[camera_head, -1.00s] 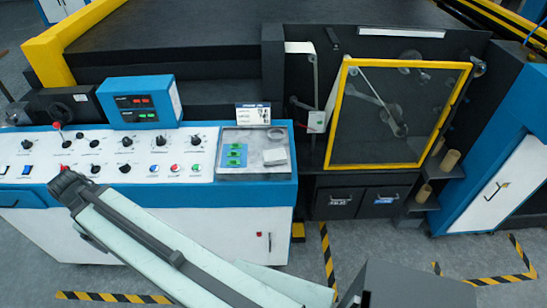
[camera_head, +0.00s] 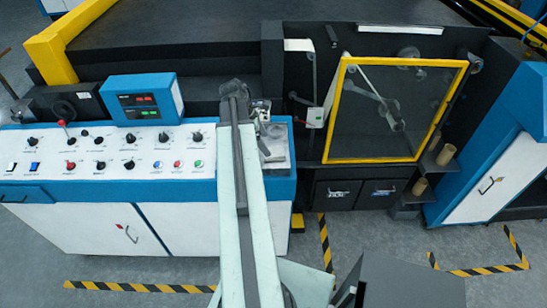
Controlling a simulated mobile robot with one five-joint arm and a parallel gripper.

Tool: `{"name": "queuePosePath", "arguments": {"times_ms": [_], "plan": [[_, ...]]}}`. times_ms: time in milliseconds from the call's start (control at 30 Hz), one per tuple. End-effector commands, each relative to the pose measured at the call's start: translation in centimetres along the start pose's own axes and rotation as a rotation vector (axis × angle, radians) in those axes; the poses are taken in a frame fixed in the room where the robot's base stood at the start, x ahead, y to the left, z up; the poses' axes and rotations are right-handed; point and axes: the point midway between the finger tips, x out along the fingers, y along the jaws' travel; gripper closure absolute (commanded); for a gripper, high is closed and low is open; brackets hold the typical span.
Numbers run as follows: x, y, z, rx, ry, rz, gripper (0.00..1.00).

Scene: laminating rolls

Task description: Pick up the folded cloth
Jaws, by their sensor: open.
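The folded cloth (camera_head: 277,151) is a small pale, off-white block in the shallow grey tray (camera_head: 284,166) at the right end of the control console. It is partly covered from view. My arm reaches up across the console and hides the left part of the tray, where green pieces lay on a blue pad. My gripper (camera_head: 265,140) hangs from the arm's end, over the tray and close to the cloth's left side. It is open and small in view. I cannot tell whether it touches the cloth.
The white console (camera_head: 95,160) with knobs and buttons lies left of my arm. A blue display box (camera_head: 141,99) stands at its back. A yellow-framed window (camera_head: 395,110) is on the dark machine to the right. The floor in front has striped tape.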

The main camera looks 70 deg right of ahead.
Motion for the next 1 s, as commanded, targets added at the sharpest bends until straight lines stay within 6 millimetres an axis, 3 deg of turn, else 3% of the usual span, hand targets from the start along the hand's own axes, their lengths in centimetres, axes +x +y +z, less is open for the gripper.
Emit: {"name": "queuePosePath", "arguments": {"times_ms": [33, 233, 500, 733, 767, 900, 1000], "plan": [[1.1, 0.0, -0.2, 0.001, 0.0, 0.0, 0.15], [1.6, 0.0, -0.1, 0.0, 0.0, 0.001, 0.15], [6.2, 0.2, 0.2, 0.0, 0.001, 0.002, 0.15], [6.0, 0.2, 0.5, -0.001, 0.001, 0.002, 0.15], [6.0, 0.2, 0.5, -0.001, 0.001, 0.002, 0.17], [6.0, 0.2, 0.4, -0.001, 0.001, 0.002, 0.56], [5.9, 0.2, 0.4, -0.001, 0.001, 0.002, 0.79]]}}
